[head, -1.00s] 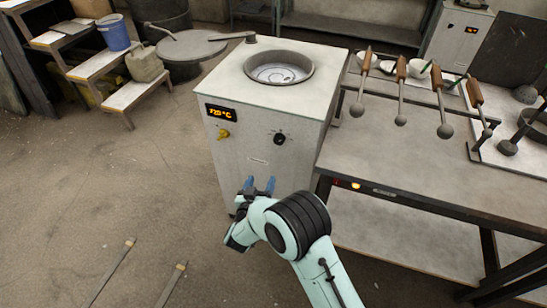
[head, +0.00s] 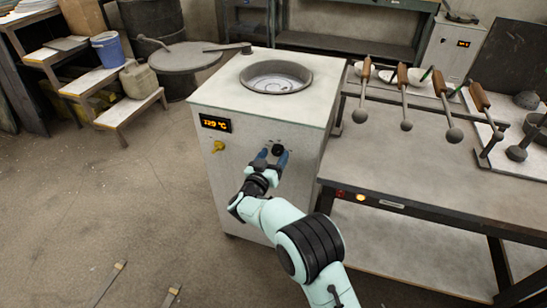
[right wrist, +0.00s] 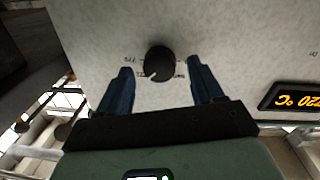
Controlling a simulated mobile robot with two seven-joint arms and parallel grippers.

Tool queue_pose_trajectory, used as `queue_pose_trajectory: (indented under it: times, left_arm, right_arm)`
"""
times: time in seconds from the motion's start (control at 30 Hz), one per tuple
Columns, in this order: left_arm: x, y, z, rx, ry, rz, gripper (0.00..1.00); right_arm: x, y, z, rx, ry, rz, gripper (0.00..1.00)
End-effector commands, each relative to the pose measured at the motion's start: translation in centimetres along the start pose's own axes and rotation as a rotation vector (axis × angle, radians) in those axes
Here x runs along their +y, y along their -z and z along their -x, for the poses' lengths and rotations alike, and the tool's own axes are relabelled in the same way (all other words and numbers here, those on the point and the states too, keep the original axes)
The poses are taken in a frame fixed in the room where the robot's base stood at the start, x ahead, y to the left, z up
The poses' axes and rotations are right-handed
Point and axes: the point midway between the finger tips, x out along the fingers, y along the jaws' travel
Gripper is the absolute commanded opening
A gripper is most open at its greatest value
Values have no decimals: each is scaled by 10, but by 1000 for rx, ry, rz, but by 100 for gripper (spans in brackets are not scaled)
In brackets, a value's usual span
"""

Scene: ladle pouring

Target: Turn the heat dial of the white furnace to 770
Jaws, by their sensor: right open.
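The white furnace (head: 215,165) stands in the middle of the head view, with a round opening in its top. Its black round heat dial (head: 277,150) is on the front face; it also shows in the right wrist view (right wrist: 160,63). The orange display (head: 215,123) seems to read about 720 °C, but the digits are not sharp. My right gripper (head: 273,158) is open in front of the dial. In the right wrist view its blue fingers (right wrist: 161,80) are on either side of the dial, with gaps on both sides. My left gripper is out of view.
A metal table (head: 400,165) with several wooden-handled ladles stands close on the furnace's right. Wooden steps (head: 120,108) with a blue bucket (head: 110,49) are at the back left. The floor at left is mostly open.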

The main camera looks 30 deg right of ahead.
Motion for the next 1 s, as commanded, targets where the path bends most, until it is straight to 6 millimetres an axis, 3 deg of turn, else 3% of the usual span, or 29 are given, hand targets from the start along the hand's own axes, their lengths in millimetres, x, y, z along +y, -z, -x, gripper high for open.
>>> queue_pose_trajectory:
  times: [0.4,0.57,1.0]
  left_arm:
    - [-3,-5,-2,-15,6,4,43]
    - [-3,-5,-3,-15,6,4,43]
    - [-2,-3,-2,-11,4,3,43]
  right_arm:
    - [0,0,-8,0,1,0,63]
    - [0,0,-8,0,1,-1,11]
    - [0,0,-8,-6,1,-79,10]
